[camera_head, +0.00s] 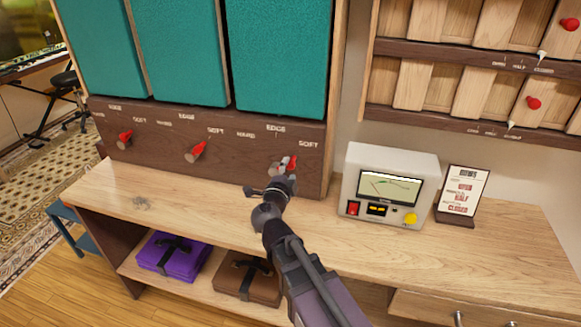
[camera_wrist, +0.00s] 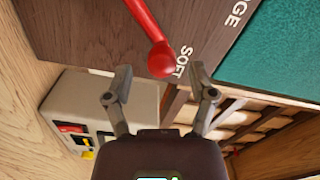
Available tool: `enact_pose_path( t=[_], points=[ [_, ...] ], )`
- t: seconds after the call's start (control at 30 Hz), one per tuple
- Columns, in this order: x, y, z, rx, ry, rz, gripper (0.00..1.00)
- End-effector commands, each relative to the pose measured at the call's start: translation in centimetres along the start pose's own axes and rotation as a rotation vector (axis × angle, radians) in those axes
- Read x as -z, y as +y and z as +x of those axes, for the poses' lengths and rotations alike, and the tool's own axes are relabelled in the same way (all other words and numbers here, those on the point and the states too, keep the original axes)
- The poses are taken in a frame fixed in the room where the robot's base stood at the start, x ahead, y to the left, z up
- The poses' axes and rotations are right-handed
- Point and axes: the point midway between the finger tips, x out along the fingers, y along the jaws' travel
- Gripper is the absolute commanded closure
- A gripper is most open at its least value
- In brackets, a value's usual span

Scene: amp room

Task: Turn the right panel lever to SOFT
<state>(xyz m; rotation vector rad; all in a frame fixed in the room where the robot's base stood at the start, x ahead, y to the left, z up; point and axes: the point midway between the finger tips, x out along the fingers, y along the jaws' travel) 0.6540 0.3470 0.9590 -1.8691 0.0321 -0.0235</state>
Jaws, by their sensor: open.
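The right panel lever (camera_head: 292,163) is red and sits on the dark wooden strip below the right teal panel. In the wrist view its rod and round red knob (camera_wrist: 162,60) show clearly, with the knob end beside the SOFT label (camera_wrist: 182,62). My gripper (camera_head: 281,167) is at this lever and partly covers it in the head view. In the wrist view my gripper (camera_wrist: 160,84) is open, its two fingertips apart on either side of the knob's line. The knob appears just beyond the fingertips, and I see no finger touching it. The lever's pivot is out of the wrist view.
Two other red levers, left (camera_head: 125,139) and middle (camera_head: 197,151), share the strip. A meter box (camera_head: 390,160) and a sign card (camera_head: 462,192) stand on the wooden desk to the right. Shelves with wooden slats (camera_head: 470,85) are above. The desk left of my arm is mostly clear.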

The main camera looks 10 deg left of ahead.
Motion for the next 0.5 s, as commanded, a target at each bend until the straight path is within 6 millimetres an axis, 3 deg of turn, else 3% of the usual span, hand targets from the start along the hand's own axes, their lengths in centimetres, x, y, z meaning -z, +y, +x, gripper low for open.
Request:
enact_pose_path(
  t=[0.2, 0.5],
  points=[
    [0.1, 0.1, -3.2, 0.000, -0.002, 0.000, 0.28],
    [0.0, 0.0, -5.2, 0.000, -0.001, 0.000, 0.28]
  ],
)
